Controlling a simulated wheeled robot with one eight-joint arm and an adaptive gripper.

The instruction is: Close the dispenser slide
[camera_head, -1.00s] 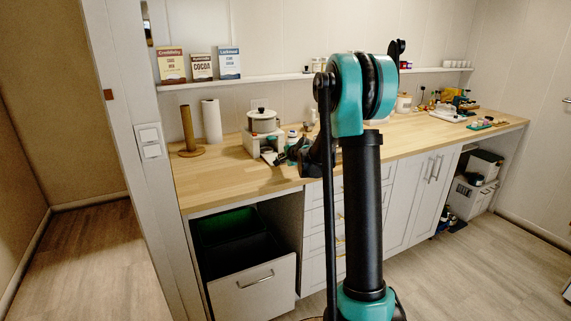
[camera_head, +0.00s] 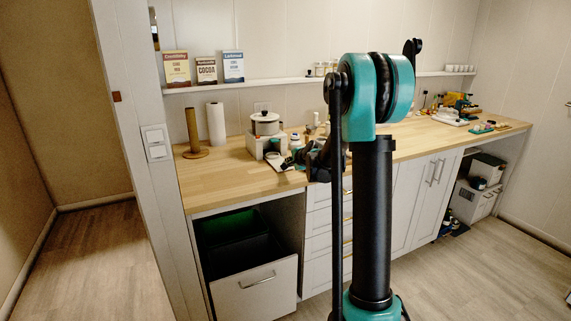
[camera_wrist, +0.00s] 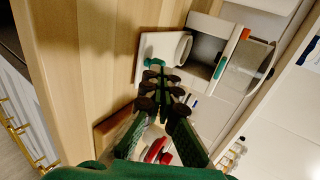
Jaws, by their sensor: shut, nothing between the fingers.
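In the wrist view my gripper (camera_wrist: 158,72) has its fingertips together with nothing between them, above the wooden counter. Just beyond the tips a white plate-like part (camera_wrist: 150,46) carries a pale round ring or roll (camera_wrist: 183,48). Beside it is a grey and white box (camera_wrist: 207,47), with a white strip with orange and green ends (camera_wrist: 231,54) across it. I cannot tell for certain which part is the dispenser slide. In the head view a white box (camera_head: 254,147) under a pot stands on the counter, and my arm partly hides the area to its right.
The wooden counter (camera_head: 225,172) is clear at its left front. A paper towel roll (camera_head: 216,124) and a brown upright holder (camera_head: 192,130) stand at the back left. An open drawer (camera_head: 256,285) juts out below. Red and white items (camera_wrist: 155,150) lie beside my fingers.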

